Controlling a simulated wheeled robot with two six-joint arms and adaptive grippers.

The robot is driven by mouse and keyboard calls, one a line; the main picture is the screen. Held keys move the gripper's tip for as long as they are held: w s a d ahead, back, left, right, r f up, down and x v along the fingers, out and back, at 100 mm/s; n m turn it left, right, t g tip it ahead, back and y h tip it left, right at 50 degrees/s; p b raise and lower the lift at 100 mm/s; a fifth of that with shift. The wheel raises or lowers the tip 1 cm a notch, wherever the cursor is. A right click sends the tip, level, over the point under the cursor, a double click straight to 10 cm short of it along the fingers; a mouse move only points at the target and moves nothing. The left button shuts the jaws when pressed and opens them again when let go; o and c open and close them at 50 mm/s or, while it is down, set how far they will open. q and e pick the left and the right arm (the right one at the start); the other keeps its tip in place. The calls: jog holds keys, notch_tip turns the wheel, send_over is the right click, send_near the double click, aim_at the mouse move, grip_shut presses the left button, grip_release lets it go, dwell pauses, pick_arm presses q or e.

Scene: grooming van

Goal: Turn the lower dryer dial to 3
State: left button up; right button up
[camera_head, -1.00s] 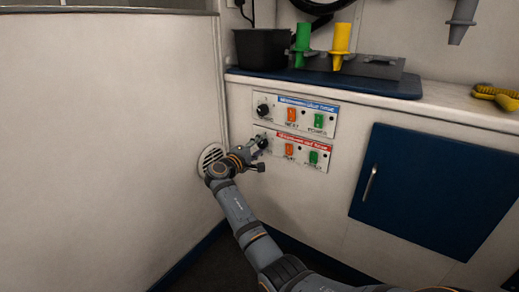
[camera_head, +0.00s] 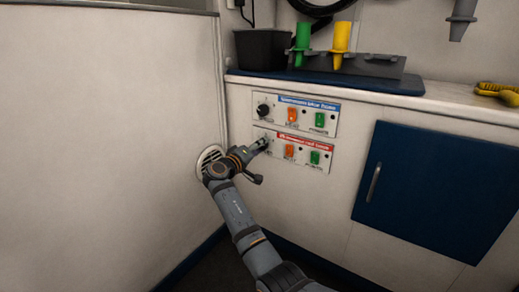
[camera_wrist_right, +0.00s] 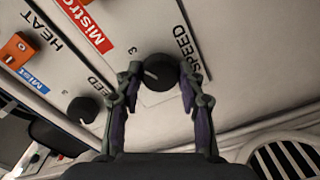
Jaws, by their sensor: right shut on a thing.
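The lower dryer panel (camera_head: 320,160), with a red label strip, is on the white cabinet front. Its black round speed dial (camera_wrist_right: 160,73) is between the fingertips of my right gripper (camera_wrist_right: 158,80) in the right wrist view, a finger on each side. A pale pointer line shows on the dial's face, and a printed 3 is beside it. In the head view my right gripper (camera_head: 264,144) covers most of this dial. My right gripper is shut on the dial. My left gripper is not in view.
The upper panel (camera_head: 330,117), with a blue label, has its own black dial (camera_head: 263,110) just above. Orange and green switches are right of both dials. A round vent (camera_head: 208,158) is at the left. A blue cabinet door (camera_head: 430,195) is right.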

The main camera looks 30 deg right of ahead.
jog(key=shift+f, duration=0.15)
jog(key=o, duration=1.2)
jog(key=v, duration=1.2)
